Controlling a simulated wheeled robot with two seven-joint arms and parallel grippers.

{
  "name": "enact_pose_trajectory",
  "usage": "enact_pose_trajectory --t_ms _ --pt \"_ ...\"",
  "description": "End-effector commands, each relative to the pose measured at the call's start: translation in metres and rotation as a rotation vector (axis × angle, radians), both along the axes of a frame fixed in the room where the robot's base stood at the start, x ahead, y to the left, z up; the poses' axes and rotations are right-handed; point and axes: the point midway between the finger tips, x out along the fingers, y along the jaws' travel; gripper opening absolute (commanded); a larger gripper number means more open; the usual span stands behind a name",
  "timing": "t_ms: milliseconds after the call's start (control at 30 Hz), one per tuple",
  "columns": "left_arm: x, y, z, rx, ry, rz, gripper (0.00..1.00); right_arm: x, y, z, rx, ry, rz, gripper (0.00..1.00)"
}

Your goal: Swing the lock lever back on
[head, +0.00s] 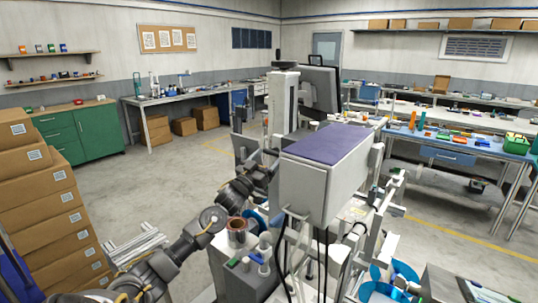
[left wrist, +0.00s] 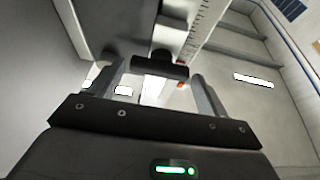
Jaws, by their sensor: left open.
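My left arm reaches in from the lower left in the head view, and its left gripper (head: 268,160) is beside the tall grey machine (head: 318,185) with a purple top. The fingers are hard to make out there. In the left wrist view the left gripper (left wrist: 156,72) is open, one finger on each side. A short dark bar (left wrist: 160,66), which looks like the lock lever's handle, lies crosswise between or just beyond the fingertips. I cannot tell whether they touch it. My right gripper is not in view.
A blue reel (head: 390,284) is at the lower right of the machine. Cardboard boxes (head: 45,205) are stacked at the left. A workbench (head: 450,145) with small items stands at the right. The floor (head: 150,185) at the left middle is mostly clear.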

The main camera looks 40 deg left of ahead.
Motion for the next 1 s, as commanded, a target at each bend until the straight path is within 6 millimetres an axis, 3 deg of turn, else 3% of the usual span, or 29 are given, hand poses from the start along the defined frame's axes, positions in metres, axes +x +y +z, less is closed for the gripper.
enact_pose_trajectory --t_ms 367,633,1000 --pt "0.0063 -0.0004 0.0018 0.0 0.001 0.0 0.77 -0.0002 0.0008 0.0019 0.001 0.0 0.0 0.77" --pt "0.0061 -0.0004 0.0019 0.0 0.001 0.0 0.45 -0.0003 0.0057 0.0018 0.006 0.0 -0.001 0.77" --pt "0.0059 0.0011 0.0011 0.081 0.002 0.001 0.45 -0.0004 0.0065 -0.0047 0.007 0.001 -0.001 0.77"
